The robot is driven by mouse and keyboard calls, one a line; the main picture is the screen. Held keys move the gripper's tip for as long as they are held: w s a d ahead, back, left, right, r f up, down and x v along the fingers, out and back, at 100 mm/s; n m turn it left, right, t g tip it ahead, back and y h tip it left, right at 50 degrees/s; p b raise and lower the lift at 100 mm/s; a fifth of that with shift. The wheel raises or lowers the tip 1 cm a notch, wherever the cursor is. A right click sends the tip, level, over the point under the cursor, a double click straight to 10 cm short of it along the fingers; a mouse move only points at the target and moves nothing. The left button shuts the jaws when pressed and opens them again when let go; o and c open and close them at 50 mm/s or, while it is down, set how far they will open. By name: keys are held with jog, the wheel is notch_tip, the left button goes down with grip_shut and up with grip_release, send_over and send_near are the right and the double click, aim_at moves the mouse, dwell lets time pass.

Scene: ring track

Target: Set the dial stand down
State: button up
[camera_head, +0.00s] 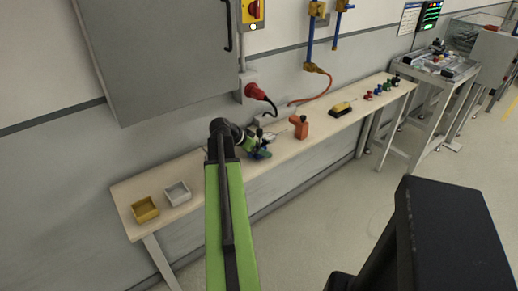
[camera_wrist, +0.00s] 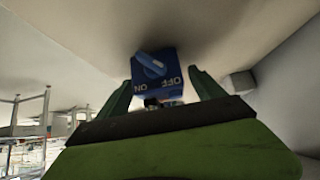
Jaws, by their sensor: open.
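The dial stand (camera_wrist: 171,81) is a blue block with a lighter blue knob and the words ON and OFF. It lies between the two green fingers of my gripper (camera_wrist: 160,84) in the wrist view. The fingers are spread, with a gap showing on both sides of the block near their tips. In the head view my gripper (camera_head: 257,147) is low at the workbench (camera_head: 228,180), and a small blue patch of the dial stand (camera_head: 263,154) shows there. My arm and gripper hide most of it. I cannot tell exactly how its underside meets the bench top.
A yellow tray (camera_head: 145,209) and a white tray (camera_head: 177,193) stand at the bench's left end. An orange item (camera_head: 300,127) stands just right of my gripper. A yellow-black item (camera_head: 340,109) and several small coloured pieces lie farther right. A red plug (camera_head: 257,91) and cable are behind.

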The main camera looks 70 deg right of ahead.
jog(key=p+v, duration=0.8)
jog(key=v, duration=0.4)
